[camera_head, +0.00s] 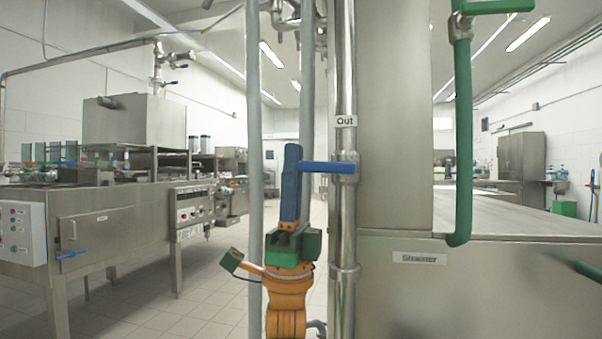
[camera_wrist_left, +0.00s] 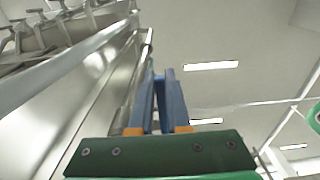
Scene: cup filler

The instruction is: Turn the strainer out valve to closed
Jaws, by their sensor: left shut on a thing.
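The strainer out valve's blue handle (camera_head: 328,167) sticks out level to the left from a vertical steel pipe (camera_head: 346,220), below a label reading "Out" (camera_head: 345,121). My left gripper (camera_head: 292,156) points upward left of the pipe, its blue fingers meeting the handle's left end. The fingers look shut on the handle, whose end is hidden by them. In the left wrist view, the gripper's two blue fingers (camera_wrist_left: 160,78) stand close together beside the pipe; the handle is hard to make out between them. My right gripper is not in view.
The steel strainer cabinet (camera_head: 460,295) with a "Strainer" label fills the right side. A green pipe (camera_head: 463,140) hangs in front of it. A grey vertical pipe (camera_head: 254,120) stands just left of my gripper. Steel machines (camera_head: 120,230) stand at the left, with open tiled floor between.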

